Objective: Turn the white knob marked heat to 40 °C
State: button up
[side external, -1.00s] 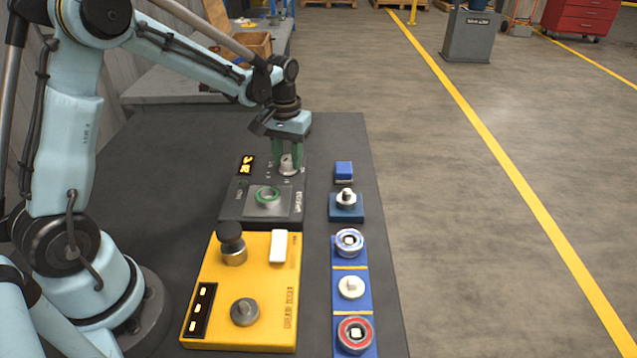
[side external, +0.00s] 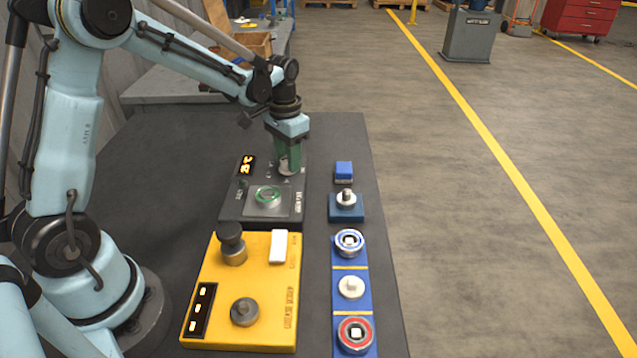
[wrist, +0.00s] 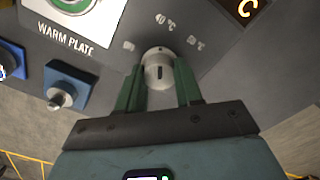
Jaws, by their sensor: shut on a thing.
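The white knob (wrist: 158,56) stands on the grey warm plate unit (wrist: 105,58), with a short dark mark on its face. Small labels lie around it; the one beyond it in the wrist view reads 40 °C (wrist: 165,22). My gripper (wrist: 158,72) is shut on the knob, one green finger on each side. In the side view my gripper (side external: 288,158) points down at the unit's back right and partly hides the knob (side external: 287,167). An orange display (side external: 246,165) is lit at the unit's back left; I cannot read its value surely.
The unit's green-ringed plate (side external: 267,194) lies in front of the knob. A yellow box (side external: 262,275) with knobs stands nearer the camera. To the right are a blue block (side external: 344,170), a blue stand (side external: 346,208) and a blue strip with round parts (side external: 352,312).

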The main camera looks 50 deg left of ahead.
jog(key=o, duration=1)
jog(key=shift+o, duration=0.2)
notch_tip(320, 180, up, 12)
jog(key=shift+r, duration=0.1)
jog(key=s+d+f+t, duration=0.2)
jog(key=s+d+t, duration=0.5)
jog(key=s, duration=0.6)
jog(key=shift+s+d, duration=0.15)
jog(key=shift+d, duration=0.75)
